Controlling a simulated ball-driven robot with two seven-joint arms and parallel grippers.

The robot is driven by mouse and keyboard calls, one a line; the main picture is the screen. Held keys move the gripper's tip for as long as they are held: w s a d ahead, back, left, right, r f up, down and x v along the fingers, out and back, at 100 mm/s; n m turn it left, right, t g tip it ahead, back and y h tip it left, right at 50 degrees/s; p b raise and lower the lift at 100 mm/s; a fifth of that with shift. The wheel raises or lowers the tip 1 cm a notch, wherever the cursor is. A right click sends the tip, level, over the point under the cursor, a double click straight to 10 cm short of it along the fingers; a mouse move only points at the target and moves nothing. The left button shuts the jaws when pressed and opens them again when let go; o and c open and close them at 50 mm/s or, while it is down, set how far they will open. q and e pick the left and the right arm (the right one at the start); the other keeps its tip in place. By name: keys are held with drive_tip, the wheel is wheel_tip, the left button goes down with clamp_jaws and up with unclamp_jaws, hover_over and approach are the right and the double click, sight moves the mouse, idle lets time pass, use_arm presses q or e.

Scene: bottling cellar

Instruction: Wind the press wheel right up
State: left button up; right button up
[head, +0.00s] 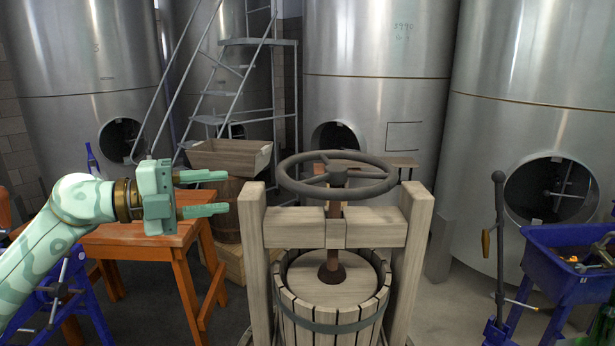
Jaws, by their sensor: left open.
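The press wheel (374,190), a dark spoked ring, sits level on top of the screw above the wooden crossbeam of the press (375,227). The brown screw (334,243) runs down through the beam to a round wooden pressing plate (340,284), which lies inside the slatted basket (322,328) near its rim. My left gripper (222,193) is open and empty, its green fingers pointing right toward the wheel. It is left of the wheel at about wheel height in the picture, with a gap between. My right gripper is not in view.
A wooden trough (228,156) sits on a barrel behind the gripper. A blue bin (566,277) and a cranked lever (499,235) stand at right. Steel tanks (378,95) fill the back.

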sight(288, 187)
use_arm(q)
drive_tip(key=p+x, duration=0.4)
drive_tip(key=x, duration=1.1)
drive_tip(key=shift+w+d+r, duration=0.1)
drive_tip(key=shift+d, duration=0.05)
drive_tip(key=shift+w+d, duration=0.15)
drive_tip(key=shift+d, duration=0.25)
drive_tip(key=shift+c, duration=0.3)
clamp_jaws()
